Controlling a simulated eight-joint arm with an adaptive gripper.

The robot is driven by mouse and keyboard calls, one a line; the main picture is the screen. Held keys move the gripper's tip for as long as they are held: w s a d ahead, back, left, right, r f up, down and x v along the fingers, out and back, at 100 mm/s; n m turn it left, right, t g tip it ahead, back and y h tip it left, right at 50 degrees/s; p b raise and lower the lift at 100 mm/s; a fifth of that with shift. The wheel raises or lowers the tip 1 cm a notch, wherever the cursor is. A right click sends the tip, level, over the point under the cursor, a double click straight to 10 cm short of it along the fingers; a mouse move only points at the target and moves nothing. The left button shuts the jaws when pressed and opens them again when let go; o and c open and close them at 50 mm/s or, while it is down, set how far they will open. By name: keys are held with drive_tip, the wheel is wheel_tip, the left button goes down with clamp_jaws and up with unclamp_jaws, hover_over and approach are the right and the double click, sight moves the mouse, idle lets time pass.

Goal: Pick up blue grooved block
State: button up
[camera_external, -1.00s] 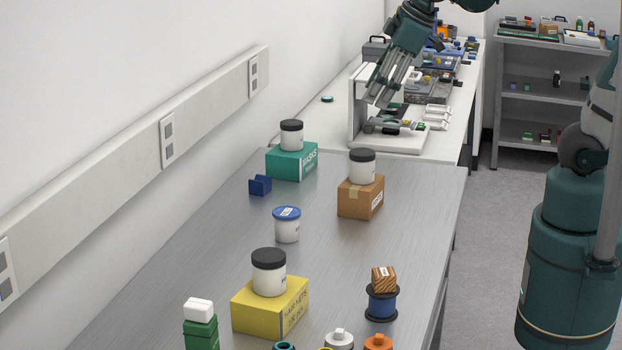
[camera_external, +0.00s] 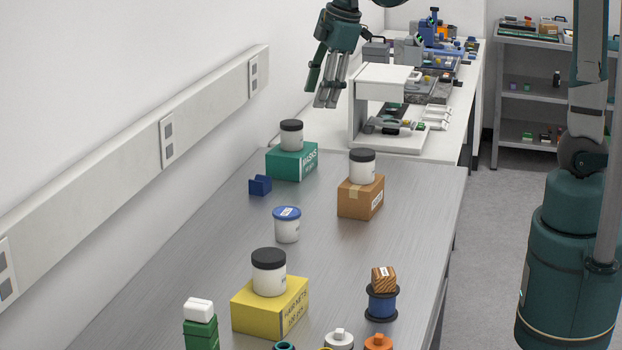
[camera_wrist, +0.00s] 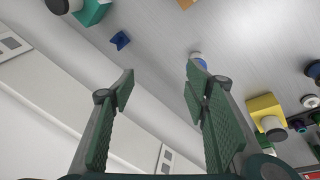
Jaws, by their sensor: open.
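The blue grooved block (camera_external: 260,185) sits on the grey metal table near the wall, just left of the green masks box. In the wrist view the block (camera_wrist: 120,40) shows beyond the fingers, above the left fingertip. My gripper (camera_external: 328,100) is in the air above the far end of the table, higher than the block and to its right in the external view. In the wrist view my gripper (camera_wrist: 158,80) has its fingers wide apart with nothing between them.
The green box (camera_external: 291,162) carries a black-lidded jar (camera_external: 291,134). A brown box (camera_external: 360,200) with another jar stands to the right. A blue-lidded jar (camera_external: 287,226) stands in front of the block. A yellow box (camera_external: 270,308) is nearer. The wall (camera_external: 120,90) runs along the left.

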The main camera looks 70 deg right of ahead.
drive_tip(key=w+d+f+n+g, duration=0.1)
drive_tip(key=w+d+f+n, duration=0.1)
drive_tip(key=w+d+f, duration=0.4)
drive_tip(key=w+d+f+n+g, duration=0.1)
drive_tip(key=w+d+f+n, duration=0.1)
drive_tip(key=w+f, duration=0.4)
drive_tip(key=n+g+b, duration=0.1)
drive_tip(key=n, duration=0.3)
hover_over(262, 178)
wheel_tip(262, 178, down, 12)
drive_tip(key=shift+s+a+r, duration=0.1)
drive_tip(key=shift+a, duration=0.05)
drive_tip(key=shift+f, duration=0.2)
drive_tip(key=shift+f, duration=0.1)
drive_tip(key=shift+f, duration=1.2)
drive_tip(key=shift+f, duration=0.1)
drive_tip(key=shift+d+f, duration=0.2)
drive_tip(key=shift+f, duration=2.3)
